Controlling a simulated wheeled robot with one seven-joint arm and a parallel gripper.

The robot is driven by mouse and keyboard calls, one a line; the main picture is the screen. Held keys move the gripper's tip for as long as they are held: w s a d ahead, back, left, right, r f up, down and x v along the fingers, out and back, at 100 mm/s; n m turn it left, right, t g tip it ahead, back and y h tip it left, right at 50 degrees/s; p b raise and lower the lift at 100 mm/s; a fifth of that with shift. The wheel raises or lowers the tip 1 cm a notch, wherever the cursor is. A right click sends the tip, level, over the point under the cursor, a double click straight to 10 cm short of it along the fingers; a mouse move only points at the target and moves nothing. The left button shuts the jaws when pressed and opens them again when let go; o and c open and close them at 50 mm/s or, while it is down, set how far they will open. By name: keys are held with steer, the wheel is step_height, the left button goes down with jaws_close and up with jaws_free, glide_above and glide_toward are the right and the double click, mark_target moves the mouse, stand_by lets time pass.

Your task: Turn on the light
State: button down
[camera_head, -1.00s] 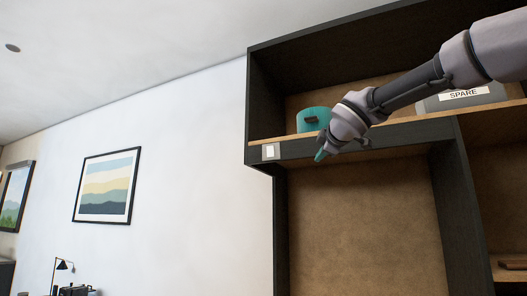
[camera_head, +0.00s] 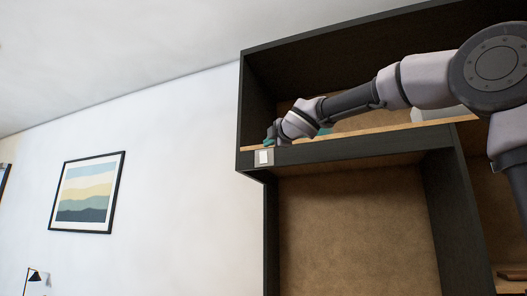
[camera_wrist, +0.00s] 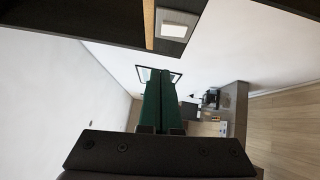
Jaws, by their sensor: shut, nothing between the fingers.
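A small white light switch (camera_head: 263,157) sits on the dark front edge of the cabinet, at its left end. It also shows in the wrist view (camera_wrist: 175,27), at the top, apart from the fingers. My gripper (camera_head: 270,136) is just above the switch and slightly right of it in the head view. In the wrist view its green fingers (camera_wrist: 160,85) are together with nothing between them. Whether the fingertips touch the cabinet edge cannot be told.
The dark cabinet (camera_head: 355,153) has a wooden shelf behind its front edge. A teal object (camera_head: 324,131) on the shelf is mostly hidden behind my arm. A framed picture (camera_head: 87,193) hangs on the white wall at left. The space left of the cabinet is clear.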

glide_toward(260, 152)
steer(key=w+a, duration=0.2)
steer(key=a, duration=0.2)
steer(key=shift+w+d+r, duration=0.1)
steer(key=shift+w+d, duration=0.25)
steer(key=shift+w, duration=0.5)
steer(key=shift+w+d+r, duration=0.1)
steer(key=shift+w+d, duration=0.25)
steer(key=shift+w, duration=0.45)
